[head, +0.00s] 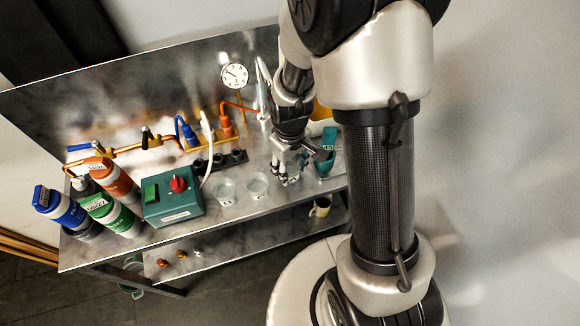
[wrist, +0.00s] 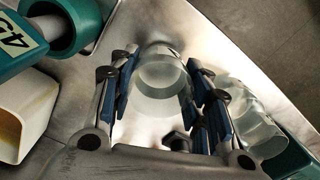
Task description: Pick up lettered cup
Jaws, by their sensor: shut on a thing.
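A clear cup (wrist: 160,72) is between the blue-padded fingers of my gripper (wrist: 160,95) in the wrist view. My gripper is shut on it. I can make out no letters on it. In the head view my gripper (head: 288,168) points down over the right part of the metal bench, and its fingers largely hide the held cup. Two more clear cups stand to its left, the nearer one (head: 257,183) and the farther one (head: 225,190). One clear cup (wrist: 245,112) shows right of the fingers in the wrist view.
A teal control box (head: 173,198) with a red knob stands left of the cups. Labelled bottles (head: 112,178) stand at the far left. A teal item (head: 325,163) stands close right of my gripper. A mug (head: 321,207) is on the lower shelf (head: 235,248).

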